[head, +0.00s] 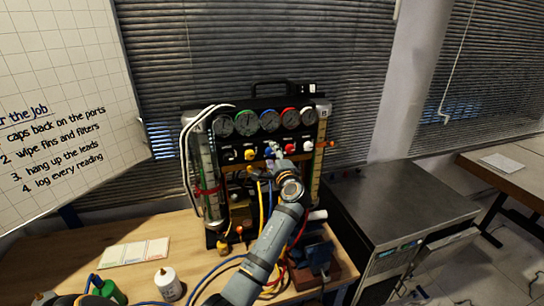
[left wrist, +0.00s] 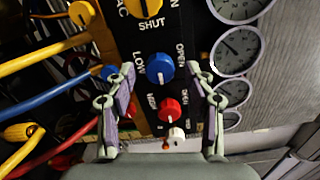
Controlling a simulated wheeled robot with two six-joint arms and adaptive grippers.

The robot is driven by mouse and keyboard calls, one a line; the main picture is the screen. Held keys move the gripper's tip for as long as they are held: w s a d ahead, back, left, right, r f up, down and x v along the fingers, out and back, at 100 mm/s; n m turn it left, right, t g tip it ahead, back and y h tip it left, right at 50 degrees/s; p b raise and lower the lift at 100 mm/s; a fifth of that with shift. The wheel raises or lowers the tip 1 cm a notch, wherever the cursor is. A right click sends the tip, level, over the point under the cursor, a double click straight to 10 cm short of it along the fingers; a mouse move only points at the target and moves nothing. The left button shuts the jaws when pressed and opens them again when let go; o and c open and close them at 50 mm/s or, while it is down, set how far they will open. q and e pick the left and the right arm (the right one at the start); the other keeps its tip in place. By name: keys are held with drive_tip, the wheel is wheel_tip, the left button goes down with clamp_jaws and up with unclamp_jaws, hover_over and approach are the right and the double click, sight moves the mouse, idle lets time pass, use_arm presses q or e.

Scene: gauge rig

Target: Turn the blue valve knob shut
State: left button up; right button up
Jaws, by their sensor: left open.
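The blue valve knob (head: 268,151) sits in the row of knobs on the front of the black gauge rig (head: 262,187). In the left wrist view the blue knob (left wrist: 160,69) is close, with a "LOW" label to its left. My left gripper (head: 276,155) reaches the panel in front of the knob. In the left wrist view its two fingers (left wrist: 161,78) are spread wide to either side of the knob. I see gaps between the fingers and the knob; contact is not visible. My right gripper is not in view.
A yellow knob (left wrist: 150,8) and a red knob (left wrist: 170,110) are neighbours of the blue one. Dial gauges (head: 246,122) line the rig above. Yellow, blue and red hoses hang below the knobs. A white bottle (head: 167,284) stands on the wooden table (head: 190,243).

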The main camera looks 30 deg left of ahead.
use_arm(q)
drive_tip(key=v, duration=0.7)
drive_tip(key=shift+a, duration=0.15)
